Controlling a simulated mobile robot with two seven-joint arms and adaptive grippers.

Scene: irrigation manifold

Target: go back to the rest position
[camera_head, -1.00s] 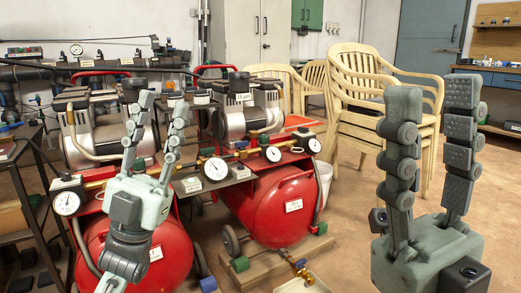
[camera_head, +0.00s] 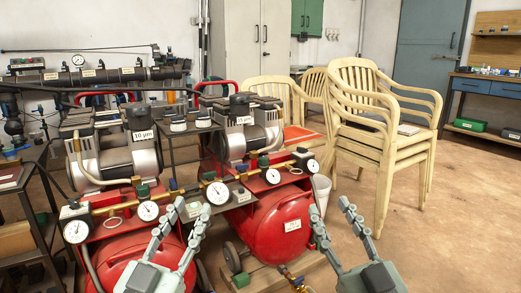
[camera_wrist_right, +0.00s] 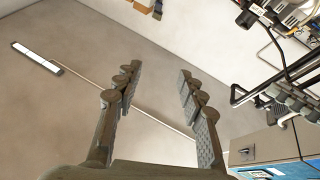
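My left gripper (camera_head: 190,222) is low in the head view, in front of the red tank of the left compressor (camera_head: 112,155). Its fingers are apart with nothing between them. My right gripper (camera_head: 333,220) is at the bottom centre right of the head view, to the right of the red tank of the right compressor (camera_head: 283,222). Its fingers are spread and empty. The right wrist view also shows its two fingers (camera_wrist_right: 158,95) apart, with only a bare pale surface and a thin line between them.
Brass manifolds with pressure gauges (camera_head: 148,211) run across the compressors' fronts. A dark pipe assembly (camera_head: 80,75) lies at the back left, and a dark rack (camera_head: 40,170) stands at the left edge.

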